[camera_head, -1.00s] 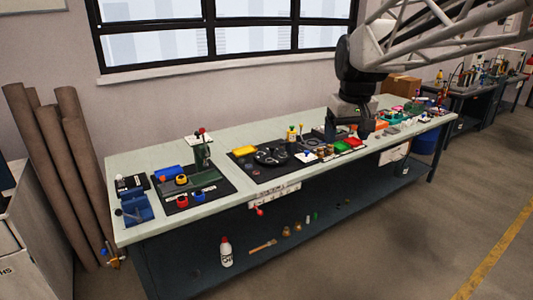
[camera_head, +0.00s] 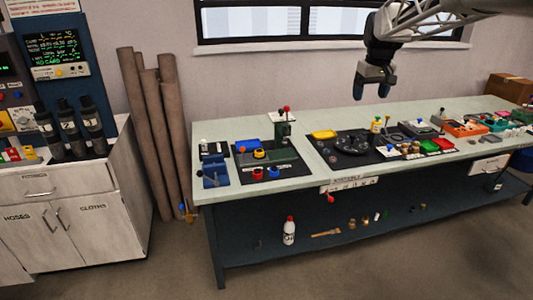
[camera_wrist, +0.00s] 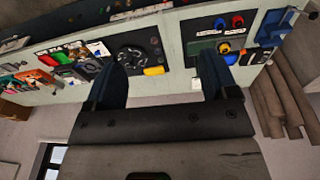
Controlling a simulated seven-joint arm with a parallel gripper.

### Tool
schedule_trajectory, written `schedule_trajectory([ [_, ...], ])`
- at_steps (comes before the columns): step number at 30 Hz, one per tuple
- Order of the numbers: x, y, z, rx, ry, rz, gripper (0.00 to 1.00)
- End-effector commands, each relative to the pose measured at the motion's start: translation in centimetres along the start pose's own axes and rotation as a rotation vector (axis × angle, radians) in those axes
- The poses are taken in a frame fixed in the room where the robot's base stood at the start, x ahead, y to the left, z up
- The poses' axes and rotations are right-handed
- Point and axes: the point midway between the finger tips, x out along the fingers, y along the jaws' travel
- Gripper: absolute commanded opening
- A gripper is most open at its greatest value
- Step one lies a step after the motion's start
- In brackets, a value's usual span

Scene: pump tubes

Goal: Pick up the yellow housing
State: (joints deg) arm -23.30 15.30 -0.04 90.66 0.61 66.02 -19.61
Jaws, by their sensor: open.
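Several yellow things lie on the bench, and I cannot tell for sure which is the housing. A small yellow ring-shaped part with a dark centre (camera_head: 258,154) sits on the left black mat; it also shows in the wrist view (camera_wrist: 224,47). A flat yellow block (camera_head: 324,134) lies at the back left of the middle mat, beside a dark round plate; the wrist view shows it between my fingers (camera_wrist: 154,71), well beyond them. My gripper (camera_head: 371,92) is open and empty, high above the back of the bench; its two dark fingers frame the wrist view (camera_wrist: 163,58).
A blue vise (camera_head: 215,173) stands further left. Trays and bottles fill the right side. Bare bench (camera_head: 310,165) separates the mats.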

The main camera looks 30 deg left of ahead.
Motion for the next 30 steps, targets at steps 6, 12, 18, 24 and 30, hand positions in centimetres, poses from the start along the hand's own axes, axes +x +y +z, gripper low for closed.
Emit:
schedule_trajectory([
  [6, 2.3, -1.9, -5.8, -0.072, -0.008, -0.011, 0.8],
  [12, 4.4, -4.0, -10.8, -0.138, -0.011, -0.019, 0.8],
  [18, 7.0, -6.4, -15.5, -0.203, -0.018, -0.028, 0.8],
  [24, 9.7, -9.2, -19.9, -0.269, -0.022, -0.037, 0.8],
  [30, 12.7, -12.4, -24.0, -0.334, -0.028, -0.046, 0.8],
])
